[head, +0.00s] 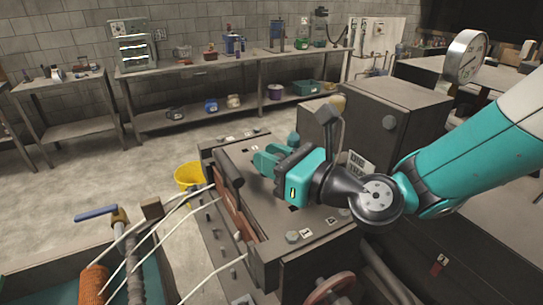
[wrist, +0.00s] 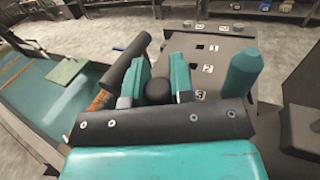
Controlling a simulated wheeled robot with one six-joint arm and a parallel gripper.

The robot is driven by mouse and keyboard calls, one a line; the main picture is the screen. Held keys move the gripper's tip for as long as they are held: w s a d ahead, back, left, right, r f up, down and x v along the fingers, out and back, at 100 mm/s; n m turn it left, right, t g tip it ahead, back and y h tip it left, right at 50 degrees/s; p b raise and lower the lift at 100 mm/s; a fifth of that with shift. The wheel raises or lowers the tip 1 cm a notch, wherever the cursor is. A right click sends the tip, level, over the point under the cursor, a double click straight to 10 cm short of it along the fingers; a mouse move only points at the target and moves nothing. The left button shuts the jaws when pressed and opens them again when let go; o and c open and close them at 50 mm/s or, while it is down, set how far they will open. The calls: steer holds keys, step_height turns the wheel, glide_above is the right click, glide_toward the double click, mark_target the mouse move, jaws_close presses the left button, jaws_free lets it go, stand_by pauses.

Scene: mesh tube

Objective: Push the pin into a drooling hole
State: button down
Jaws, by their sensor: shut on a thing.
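My gripper (head: 266,161) is over the grey top plate of the die machine (head: 262,222). In the wrist view its two teal fingers (wrist: 157,82) close around a dark, round-ended piece (wrist: 157,92), which looks like the pin; its lower part is hidden. White strands (head: 202,202) run from the machine's left side down to the left; the holes they leave are too small to make out. A teal rounded knob (wrist: 243,72) stands at the right of the fingers in the wrist view, and its top shows behind my gripper in the head view (head: 293,138).
A yellow bucket (head: 189,176) stands on the floor beyond. A trough with an orange spool (head: 93,286) and blue-handled valve (head: 97,213) is at lower left. A grey cabinet (head: 390,115) stands behind my arm.

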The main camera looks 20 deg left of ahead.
steer(key=c, duration=0.9)
jaws_free()
step_height(320, 180, up, 20)
steer(key=s+d+f+n+g+h+b, duration=0.1)
steer(key=s+d+f+n+h, duration=0.1)
steer(key=d+f+n+h, duration=0.4)
steer(key=s+d+f+n+h+b, duration=0.1)
steer(key=s+d+f+n, duration=0.1)
steer(key=d+f+n, duration=0.65)
steer(key=s+d+f+n+g+h, duration=0.2)
steer(key=s+d+f+n+h, duration=0.1)
steer(key=s+d+n, duration=0.3)
steer(key=s+d+f+n+g+h+b, duration=0.1)
steer(key=s+d+f+n+g+h, duration=0.1)
steer(key=s+d+f+n, duration=0.3)
steer(key=d+n+h, duration=0.1)
steer(key=d+n, duration=0.2)
steer(key=d, duration=0.2)
steer(key=shift+s+d+b, duration=0.15)
steer(key=shift+s+b, duration=0.15)
steer(key=shift+s, duration=0.05)
